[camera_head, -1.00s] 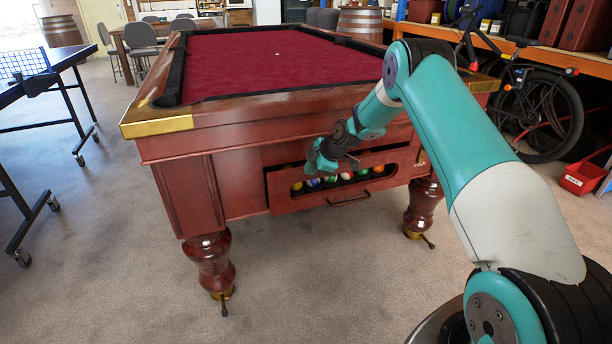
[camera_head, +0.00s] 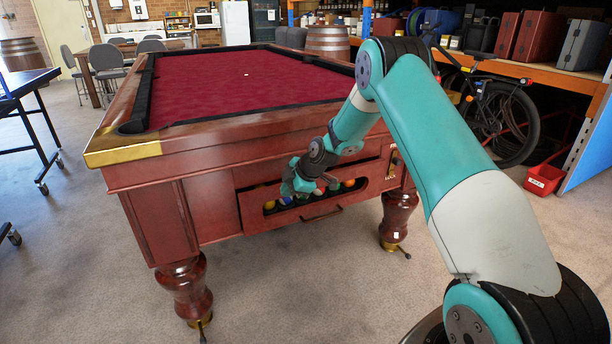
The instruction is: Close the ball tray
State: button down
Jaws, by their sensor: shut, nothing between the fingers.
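The ball tray (camera_head: 290,222) is a red-brown wooden drawer in the near end of the pool table (camera_head: 150,215). Several coloured balls (camera_head: 269,205) show in the cut-out, partly hidden by my gripper.
Thick table legs (camera_head: 184,290) stand below both near corners. A dark table (camera_head: 30,85) on wheels is at the left. A bicycle (camera_head: 500,110) and a red bin (camera_head: 544,178) are at the right by shelving. The carpet in front of the table is clear.

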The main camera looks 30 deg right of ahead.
jog(key=v, duration=0.7)
jog(key=shift+d+p, duration=0.35)
jog(key=shift+d, duration=0.05)
jog(key=c, duration=1.6)
grip_release()
jog(key=shift+s+d, duration=0.1)
jog(key=shift+s, duration=0.1)
jog(key=shift+o, duration=0.7)
jog(key=s+d+f+n+t+b, duration=0.1)
jog(key=s+d+f+b, duration=0.1)
jog(key=f+b, duration=0.4)
jog(key=s+d+f+n+t+y+b, duration=0.1)
jog(key=s+d+f+t+b, duration=0.1)
jog(key=d+f+b, duration=0.2)
notch_tip(320, 180, down, 3)
jog(key=b, duration=0.3)
jog(key=shift+n+y, duration=0.3)
jog(key=shift+n, duration=0.1)
jog(key=n+t+h+b, duration=0.15)
jog(key=t+b, duration=0.45)
jog(key=b, duration=0.6)
send_near(323, 217)
jog(key=shift+n, duration=0.25)
jog(key=shift+b+x, duration=2.4)
jog(key=shift+x, duration=2.9)
jog(key=shift+s+f, duration=0.1)
jog(key=shift+f, duration=0.1)
jog(key=shift+c, duration=0.4)
jog(key=shift+d, duration=0.1)
grip_shut()
